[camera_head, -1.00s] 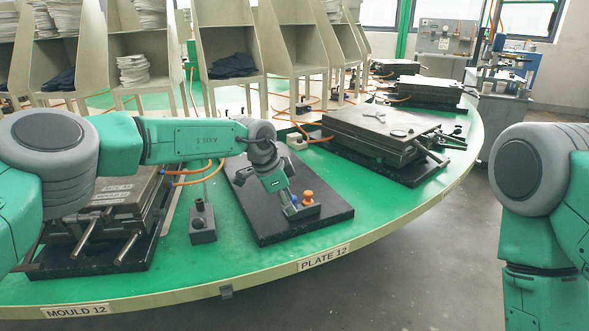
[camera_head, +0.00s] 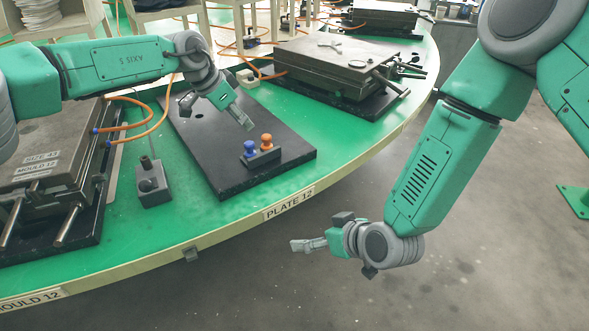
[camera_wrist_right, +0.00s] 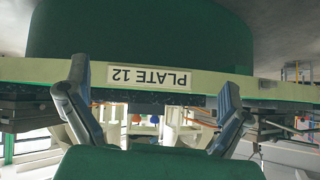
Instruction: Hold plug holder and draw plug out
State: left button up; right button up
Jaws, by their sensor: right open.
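The plug holder (camera_head: 263,161) is a small dark block near the front of a black plate. A blue plug (camera_head: 249,149) and an orange plug (camera_head: 266,142) stand upright in it. Both plugs also show small and upside down in the right wrist view: the orange plug (camera_wrist_right: 136,118) and the blue plug (camera_wrist_right: 154,119). My left gripper (camera_head: 248,126) hangs just behind and above the plugs, apart from them; its finger gap is unclear. My right gripper (camera_head: 293,246) is over the floor in front of the table; its fingers (camera_wrist_right: 154,74) are spread and empty.
The black plate (camera_head: 208,143) lies on the round green table (camera_head: 190,217). A grey box with a rod (camera_head: 153,186) stands left of it. Moulds flank the plate at left (camera_head: 50,165) and right (camera_head: 335,62). The table rim labelled PLATE 12 (camera_head: 290,203) lies between my right gripper and the holder.

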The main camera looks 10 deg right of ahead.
jog(key=w+a+r+n+t+y, duration=0.1)
jog(key=w+a+r+t+y, duration=0.15)
jog(key=w+r, duration=0.75)
send_near(266, 159)
jog(key=shift+w+a+f+t+h, duration=0.25)
jog(key=shift+w+a+f, duration=0.15)
jog(key=shift+a, duration=0.2)
jog(key=shift+w+a+f+t+h, duration=0.2)
jog(key=shift+w+a+f, duration=0.1)
jog(key=shift+w+a, duration=0.25)
jog(key=x, duration=0.5)
jog(key=shift+w+d+f, duration=0.15)
jog(key=shift+w+d, duration=0.05)
jog(key=shift+d, duration=0.15)
jog(key=shift+w+a+f, duration=0.1)
jog(key=shift+w+a, duration=0.1)
jog(key=shift+a, duration=0.4)
jog(key=shift+d, duration=0.1)
jog(key=c, duration=0.9)
jog(key=shift+d, duration=0.1)
jog(key=shift+c, duration=1.2)
jog(key=shift+d, duration=0.15)
